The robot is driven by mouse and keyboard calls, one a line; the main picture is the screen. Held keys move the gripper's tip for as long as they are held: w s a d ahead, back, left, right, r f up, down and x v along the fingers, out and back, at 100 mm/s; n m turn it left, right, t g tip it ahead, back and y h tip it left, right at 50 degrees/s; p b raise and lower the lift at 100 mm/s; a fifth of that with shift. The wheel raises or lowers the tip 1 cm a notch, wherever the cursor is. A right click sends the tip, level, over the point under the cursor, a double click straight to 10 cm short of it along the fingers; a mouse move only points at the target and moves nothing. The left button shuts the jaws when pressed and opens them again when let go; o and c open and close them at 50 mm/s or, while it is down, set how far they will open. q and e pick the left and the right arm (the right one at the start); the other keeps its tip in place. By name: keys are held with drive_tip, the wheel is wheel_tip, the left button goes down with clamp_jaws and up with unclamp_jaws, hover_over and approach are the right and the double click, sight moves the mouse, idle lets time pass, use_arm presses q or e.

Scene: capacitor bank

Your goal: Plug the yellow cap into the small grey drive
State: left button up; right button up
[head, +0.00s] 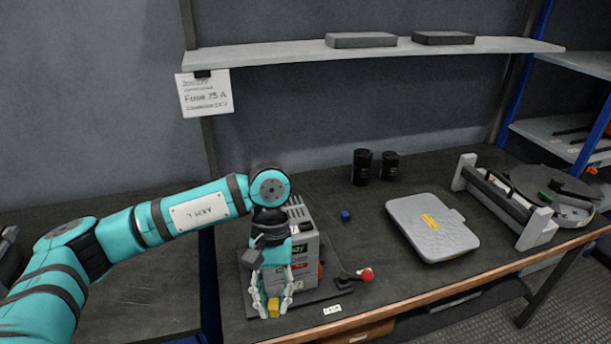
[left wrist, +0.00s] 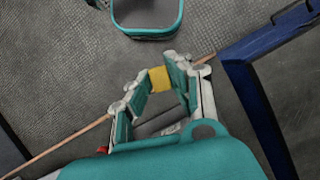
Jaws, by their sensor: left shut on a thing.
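The yellow cap (head: 273,306) is held between the fingertips of my left gripper (head: 273,311). In the left wrist view the yellow cap (left wrist: 160,78) shows between the two fingers of the left gripper (left wrist: 161,84), over the floor. The small grey drive (head: 305,262) is a grey box with a label, standing upright on a dark base plate on the bench. My left gripper and wrist are in front of the drive and hide its left part. The cap is apart from the drive, near the bench's front edge. My right gripper is not in view.
A red knob on a black lever (head: 366,275) lies right of the drive. A shelf (head: 290,54) runs above.

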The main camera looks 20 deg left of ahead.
use_arm(q)
drive_tip(key=w+r+n+t+h+p, duration=0.1)
drive_tip(key=w+r+n+t+p, duration=0.2)
drive_tip(key=w+r+n+p, duration=0.3)
drive_tip(key=w+r+n+t+h+p, duration=0.1)
drive_tip(key=w+r+n+t+p, duration=0.2)
drive_tip(key=w+r+n+p, duration=0.4)
drive_tip(key=w+n, duration=0.5)
drive_tip(key=n, duration=0.3)
drive_tip(key=shift+t, duration=0.4)
drive_tip(key=shift+s+f+b, duration=0.1)
drive_tip(key=shift+f+b, duration=0.25)
drive_tip(key=shift+f, duration=0.25)
drive_tip(key=shift+f+b, duration=1.3)
drive_tip(key=shift+f, duration=1.05)
drive_tip(key=shift+h+b, duration=0.3)
drive_tip(key=shift+b, duration=0.2)
